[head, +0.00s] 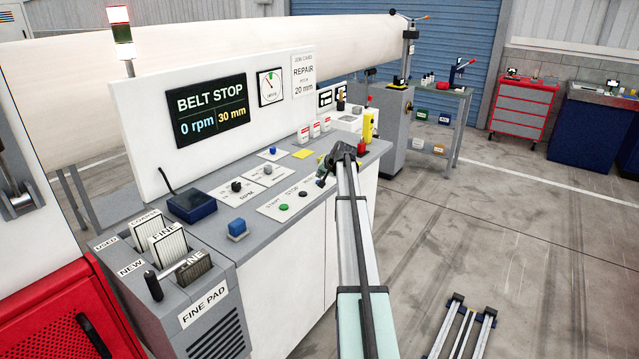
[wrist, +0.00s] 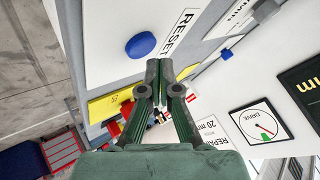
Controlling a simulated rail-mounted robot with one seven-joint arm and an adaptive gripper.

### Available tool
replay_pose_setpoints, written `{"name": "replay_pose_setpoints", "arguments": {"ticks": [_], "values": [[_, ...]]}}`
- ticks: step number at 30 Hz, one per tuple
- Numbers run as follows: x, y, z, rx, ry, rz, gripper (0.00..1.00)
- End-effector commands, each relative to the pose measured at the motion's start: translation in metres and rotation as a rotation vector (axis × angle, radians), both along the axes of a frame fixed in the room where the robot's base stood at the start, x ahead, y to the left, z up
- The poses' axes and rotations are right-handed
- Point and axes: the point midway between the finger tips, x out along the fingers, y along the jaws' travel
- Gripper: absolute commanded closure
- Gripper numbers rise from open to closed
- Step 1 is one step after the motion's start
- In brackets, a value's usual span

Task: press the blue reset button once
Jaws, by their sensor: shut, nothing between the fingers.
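The blue reset button (wrist: 140,45) is a round blue cap on a white plate beside the RESET lettering (wrist: 177,36) in the wrist view. My gripper (wrist: 159,65) is shut and empty. In the wrist view its fingertips appear just below and to the right of the button, apart from it in the picture; the height gap is unclear.
A white upright panel with a BELT STOP display (head: 209,112) stands behind. Open floor lies at right.

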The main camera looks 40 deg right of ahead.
Motion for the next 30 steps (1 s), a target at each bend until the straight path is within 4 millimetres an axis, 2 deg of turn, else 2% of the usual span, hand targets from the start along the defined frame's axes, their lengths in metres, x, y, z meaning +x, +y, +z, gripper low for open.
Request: {"name": "replay_pose_setpoints", "arguments": {"ticks": [30], "values": [[0.0,0.0,-0.0091,0.0,0.0,0.0,1.0]]}}
